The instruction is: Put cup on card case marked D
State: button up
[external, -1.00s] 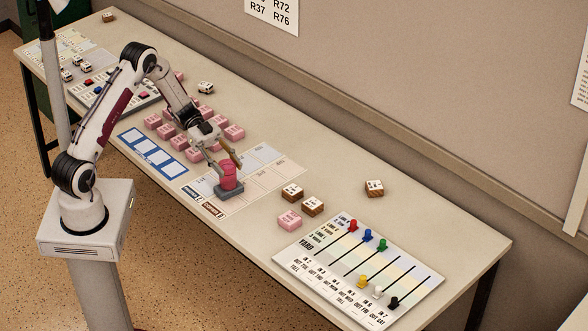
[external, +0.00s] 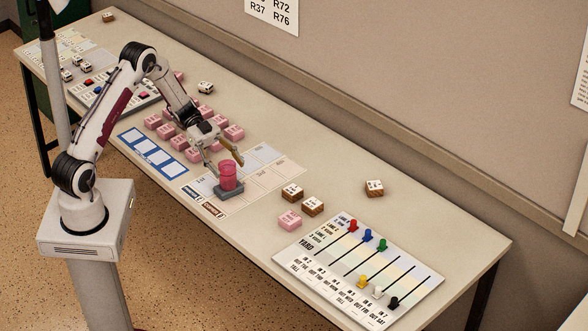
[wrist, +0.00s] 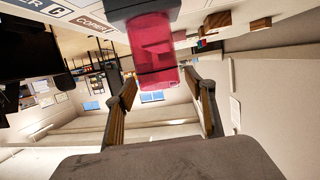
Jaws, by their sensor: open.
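The cup (external: 228,176) is pink-red and translucent. It stands upright on a dark grey block (external: 229,191), which I take to be the card case; its marking cannot be read.
A printed sheet (external: 268,172) lies under the grey block. Several pink blocks (external: 192,140) are to the left. Two wood-sided blocks (external: 302,200) and a pink block (external: 289,220) are to the right, before a board with coloured pegs (external: 360,270). The table's back right is mostly clear.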

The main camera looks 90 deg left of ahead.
jog(key=v, duration=1.1)
jog(key=shift+s+a, duration=0.15)
jog(key=shift+a, duration=0.1)
jog(key=shift+r, duration=0.1)
dwell(0.4)
jog(key=w+r+n+t+y, duration=0.1)
jog(key=w+r+t+y, duration=0.2)
jog(key=w+r+y, duration=0.8)
jog(key=w+d+r+n+t+y, duration=0.1)
jog(key=w+d+r+n+y, duration=0.2)
jog(key=r, duration=0.5)
jog(key=w+d+r+n+y, duration=0.1)
jog(key=w+d+r+n, duration=0.1)
jog(key=w+r, duration=0.35)
jog(key=s+d+f+n+g+h, duration=0.1)
jog(key=s+d+f+g, duration=0.1)
jog(key=s+d, duration=0.7)
jog(key=s+d+f+n+g+h, duration=0.1)
jog(key=s+d+f+g, duration=0.2)
jog(key=s+d, duration=0.6)
jog(key=s+d+f+n+g+h, duration=0.1)
jog(key=s+d+f+n+g, duration=0.1)
jog(key=s+d, duration=0.8)
jog(key=s+f, duration=0.1)
jog(key=s, duration=0.4)
jog(key=shift+g+h, duration=0.4)
